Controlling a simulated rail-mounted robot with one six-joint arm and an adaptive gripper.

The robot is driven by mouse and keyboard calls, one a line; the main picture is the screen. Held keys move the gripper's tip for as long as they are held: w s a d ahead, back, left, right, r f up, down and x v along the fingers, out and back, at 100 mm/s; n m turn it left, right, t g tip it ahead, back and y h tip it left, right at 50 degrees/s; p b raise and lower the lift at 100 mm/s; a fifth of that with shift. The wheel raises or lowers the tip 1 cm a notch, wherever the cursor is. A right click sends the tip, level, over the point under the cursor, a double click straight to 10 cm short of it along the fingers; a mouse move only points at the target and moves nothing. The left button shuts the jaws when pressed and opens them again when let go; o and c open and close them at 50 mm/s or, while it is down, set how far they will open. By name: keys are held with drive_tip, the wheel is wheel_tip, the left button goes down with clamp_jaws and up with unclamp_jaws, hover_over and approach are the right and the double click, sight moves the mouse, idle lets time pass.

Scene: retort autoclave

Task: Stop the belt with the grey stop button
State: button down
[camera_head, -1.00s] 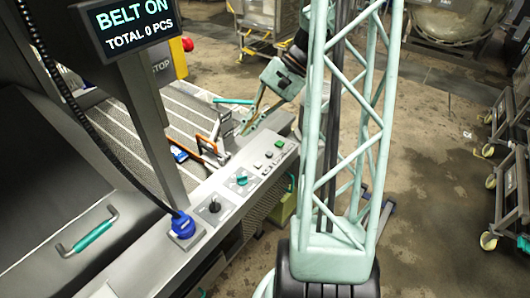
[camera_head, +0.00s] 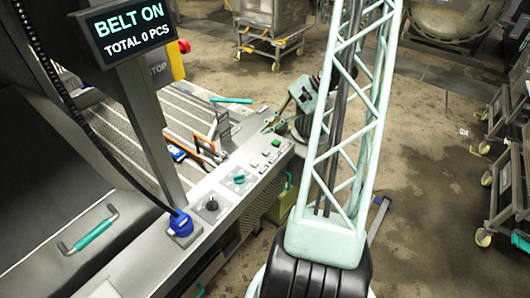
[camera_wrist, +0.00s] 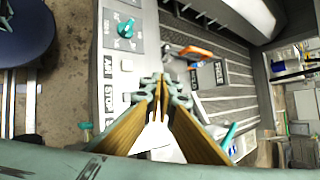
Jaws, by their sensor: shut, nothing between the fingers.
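The control panel (camera_head: 222,192) runs along the side of the belt (camera_head: 135,125). In the wrist view a pale grey button (camera_wrist: 127,97) sits beside the STOP label (camera_wrist: 109,97). Another pale button (camera_wrist: 127,66) is nearer the teal selector knob (camera_wrist: 127,30). My gripper (camera_head: 268,124) is shut and empty near the far end of the panel. In the wrist view its fingers (camera_wrist: 160,82) meet to the right of the STOP button, apart from it in the picture. Height above the panel is hard to tell. The display (camera_head: 128,28) reads BELT ON, TOTAL 0 PCS.
A black knob (camera_head: 211,204) and a blue plug (camera_head: 180,223) sit nearer on the panel. A red mushroom button (camera_head: 184,46) is on a yellow post behind.

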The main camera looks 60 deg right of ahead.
drive_tip(key=shift+f, duration=0.15)
drive_tip(key=b, duration=0.2)
hover_over(267, 153)
drive_tip(key=shift+d+f, duration=0.1)
drive_tip(key=shift+f, duration=3.05)
drive_tip(key=shift+f+b, duration=1.05)
drive_tip(key=shift+b, duration=0.05)
drive_tip(key=shift+f+b, duration=1)
drive_tip(key=shift+b, duration=0.1)
drive_tip(key=shift+r, duration=0.2)
drive_tip(key=shift+r+p, duration=0.3)
drive_tip(key=shift+r, duration=0.45)
drive_tip(key=shift+r+p, duration=1.05)
drive_tip(key=shift+r, duration=1.45)
